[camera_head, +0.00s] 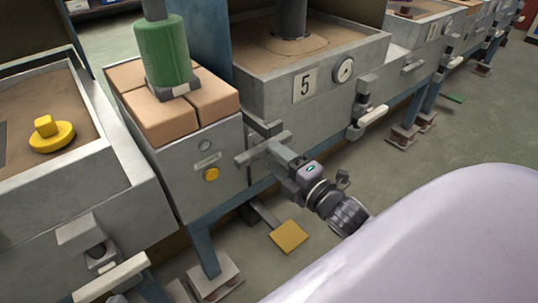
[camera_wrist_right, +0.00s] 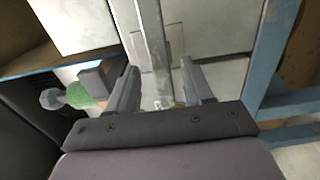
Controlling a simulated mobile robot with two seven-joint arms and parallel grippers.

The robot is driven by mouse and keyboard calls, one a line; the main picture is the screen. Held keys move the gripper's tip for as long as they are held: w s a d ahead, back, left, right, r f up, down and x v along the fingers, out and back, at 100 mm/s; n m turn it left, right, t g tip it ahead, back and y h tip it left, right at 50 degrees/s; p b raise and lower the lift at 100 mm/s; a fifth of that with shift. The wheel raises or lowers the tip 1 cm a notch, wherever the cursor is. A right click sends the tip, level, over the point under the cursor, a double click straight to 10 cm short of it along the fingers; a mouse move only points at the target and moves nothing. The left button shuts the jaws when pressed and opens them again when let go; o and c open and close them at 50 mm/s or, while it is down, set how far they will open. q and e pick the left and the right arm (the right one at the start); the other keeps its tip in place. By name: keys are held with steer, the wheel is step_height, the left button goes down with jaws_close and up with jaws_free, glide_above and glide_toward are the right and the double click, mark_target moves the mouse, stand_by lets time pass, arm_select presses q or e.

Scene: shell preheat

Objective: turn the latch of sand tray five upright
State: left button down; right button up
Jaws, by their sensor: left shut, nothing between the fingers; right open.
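Sand tray five (camera_head: 275,98) carries a "5" plate and a round gauge on its front. Its latch (camera_head: 373,116) sits near the right end of that front, with the pale lever lying nearly level, tilted up to the right. The latch is not recognisable in that view.
To the left stand a block press with a green cylinder (camera_head: 160,50) and another sand tray (camera_head: 125,165) with its own latch lever (camera_head: 110,278). A yellow pedal (camera_head: 289,236) is near the floor. More trays continue at the upper right; the floor right of tray five is mostly clear.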

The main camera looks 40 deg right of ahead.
mark_target(263, 147)
steer(key=shift+w+a+b, duration=0.1)
steer(key=shift+w+b, duration=0.25)
steer(key=shift+w, duration=1.25)
jaws_close()
